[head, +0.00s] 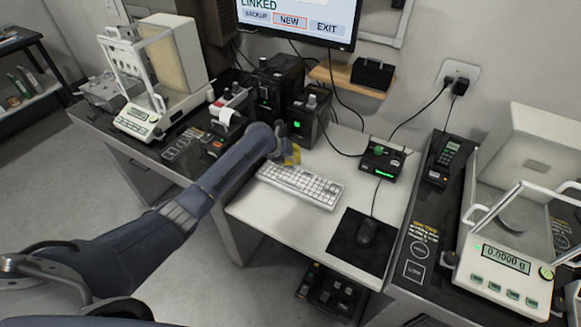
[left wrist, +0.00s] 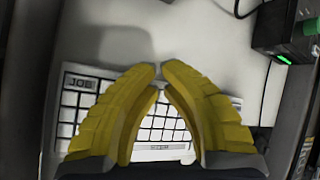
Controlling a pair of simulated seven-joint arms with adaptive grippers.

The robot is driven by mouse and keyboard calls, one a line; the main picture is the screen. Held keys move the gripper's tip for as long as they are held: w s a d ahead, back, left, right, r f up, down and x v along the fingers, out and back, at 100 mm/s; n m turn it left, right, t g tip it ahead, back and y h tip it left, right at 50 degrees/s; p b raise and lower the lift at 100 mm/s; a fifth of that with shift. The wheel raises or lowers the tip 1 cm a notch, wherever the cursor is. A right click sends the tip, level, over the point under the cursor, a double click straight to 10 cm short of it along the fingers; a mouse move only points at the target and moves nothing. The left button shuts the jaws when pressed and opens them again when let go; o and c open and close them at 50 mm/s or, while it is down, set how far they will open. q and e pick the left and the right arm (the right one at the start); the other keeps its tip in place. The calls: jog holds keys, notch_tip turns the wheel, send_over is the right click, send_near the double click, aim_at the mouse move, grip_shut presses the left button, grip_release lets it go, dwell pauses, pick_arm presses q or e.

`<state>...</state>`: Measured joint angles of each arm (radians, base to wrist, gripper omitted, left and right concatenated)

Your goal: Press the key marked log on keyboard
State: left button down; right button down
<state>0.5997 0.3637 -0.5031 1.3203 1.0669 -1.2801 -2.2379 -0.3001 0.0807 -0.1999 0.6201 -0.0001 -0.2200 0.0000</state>
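The white keyboard (head: 315,188) lies on the light middle desk in the head view. My left gripper (head: 293,157), with yellow fingers, is over its far left end. In the left wrist view the gripper (left wrist: 160,68) has its fingertips together, with nothing visible between them. The keyboard (left wrist: 150,148) shows behind and between the fingers. A wide lettered key (left wrist: 82,84) is at its upper left, left of the fingertips; its lettering looks like JOB or LOG, too blurred to be sure. The fingers hide part of the keys. I cannot tell whether the fingertips touch the keyboard. My right gripper is not visible.
A monitor (head: 290,20) shows LINKED, BACKUP, NEW and EXIT, with NEW outlined. Balances stand left (head: 140,122) and right (head: 505,262).

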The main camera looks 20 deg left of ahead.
pick_arm(q)
jog(key=shift+f, duration=0.35)
dwell(0.6)
jog(key=shift+r, duration=0.8)
jog(key=shift+r, duration=2.5)
